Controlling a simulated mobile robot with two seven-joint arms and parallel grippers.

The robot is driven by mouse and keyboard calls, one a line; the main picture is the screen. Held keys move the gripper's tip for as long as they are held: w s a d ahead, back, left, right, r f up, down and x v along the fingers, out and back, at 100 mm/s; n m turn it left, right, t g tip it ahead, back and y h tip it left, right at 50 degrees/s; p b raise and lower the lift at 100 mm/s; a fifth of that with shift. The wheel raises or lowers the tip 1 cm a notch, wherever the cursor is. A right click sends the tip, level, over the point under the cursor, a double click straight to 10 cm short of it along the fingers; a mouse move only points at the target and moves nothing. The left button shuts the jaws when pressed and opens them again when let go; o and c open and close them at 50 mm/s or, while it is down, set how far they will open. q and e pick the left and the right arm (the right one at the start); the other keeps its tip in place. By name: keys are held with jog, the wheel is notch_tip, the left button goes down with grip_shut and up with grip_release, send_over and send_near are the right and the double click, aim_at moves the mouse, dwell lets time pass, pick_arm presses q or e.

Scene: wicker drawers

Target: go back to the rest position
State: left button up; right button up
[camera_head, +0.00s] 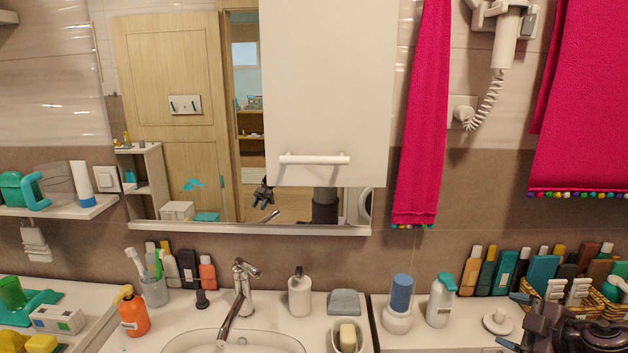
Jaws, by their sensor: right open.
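My right gripper (514,320) is at the lower right of the head view, cut off by the picture's edges. Its dark jaws are open, with nothing seen between them. It is above the right part of the white counter (455,335), in front of a wicker basket (555,311). A round white object with a knob (497,321) shows just left of the jaws. My left gripper is not in view.
A white cabinet door (325,90) with a bar handle hangs before the mirror (170,60). The sink (230,342), faucet (240,290) and soap dispenser (299,293) stand centre. Several bottles line the wall. Pink towels (424,110) hang at right.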

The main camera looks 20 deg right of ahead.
jog(key=s+a+f+m+h+b, duration=0.1)
jog(key=s+a+f, duration=0.25)
jog(key=f, duration=0.45)
jog(key=s+a+f+m+h, duration=0.1)
jog(key=s+a+f, duration=0.25)
jog(key=f, duration=0.45)
jog(key=s+a+f+m, duration=0.2)
jog(key=a+f+m, duration=0.2)
jog(key=a, duration=0.4)
jog(key=s+a+f+m+g+b, duration=0.1)
jog(key=a+f+m, duration=0.3)
jog(key=a, duration=0.4)
jog(key=shift+s+a+f, duration=0.25)
jog(key=shift+s+f, duration=0.15)
jog(key=shift+s, duration=0.1)
